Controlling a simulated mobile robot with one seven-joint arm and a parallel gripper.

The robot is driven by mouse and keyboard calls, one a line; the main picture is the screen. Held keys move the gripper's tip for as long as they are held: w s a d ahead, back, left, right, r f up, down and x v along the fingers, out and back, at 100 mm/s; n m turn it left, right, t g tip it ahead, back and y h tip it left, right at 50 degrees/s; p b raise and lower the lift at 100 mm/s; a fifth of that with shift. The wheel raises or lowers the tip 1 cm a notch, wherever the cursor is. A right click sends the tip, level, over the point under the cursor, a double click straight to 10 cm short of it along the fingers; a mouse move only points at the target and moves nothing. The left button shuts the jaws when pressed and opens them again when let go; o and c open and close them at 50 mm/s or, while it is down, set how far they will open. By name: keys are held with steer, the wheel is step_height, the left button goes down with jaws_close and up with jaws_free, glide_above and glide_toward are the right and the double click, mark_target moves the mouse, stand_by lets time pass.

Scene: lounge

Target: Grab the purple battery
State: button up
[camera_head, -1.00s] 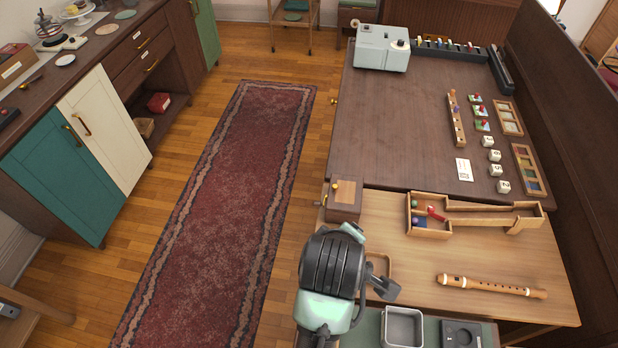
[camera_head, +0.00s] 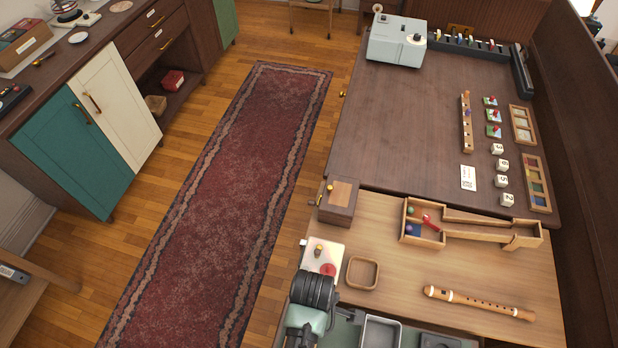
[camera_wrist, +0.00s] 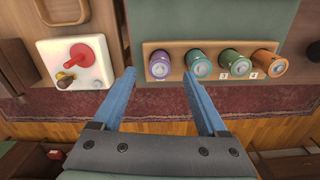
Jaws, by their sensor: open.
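The purple battery (camera_wrist: 160,66) is at the left end of a row in a wooden rack (camera_wrist: 215,44) in the wrist view, its round end facing me. A teal battery (camera_wrist: 199,66), a green one (camera_wrist: 231,66) and an orange one (camera_wrist: 269,65) sit to its right. My gripper (camera_wrist: 160,82) is open, its two blue fingers pointing toward the rack. In the picture the purple battery lies between the fingertips; contact is not visible. In the head view I cannot make out the rack or the fingers around my arm.
A white box (camera_wrist: 76,66) with a red knob is left of the rack; it also shows in the head view (camera_head: 323,256). An empty wooden tray (camera_head: 362,272), a flute (camera_head: 478,303) and a marble ramp (camera_head: 480,234) lie on the light table. The red rug (camera_head: 215,200) is clear.

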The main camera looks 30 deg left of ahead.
steer(key=shift+a+f, duration=0.2)
steer(key=shift+f, duration=1.9)
steer(key=shift+s, duration=0.1)
jaws_close()
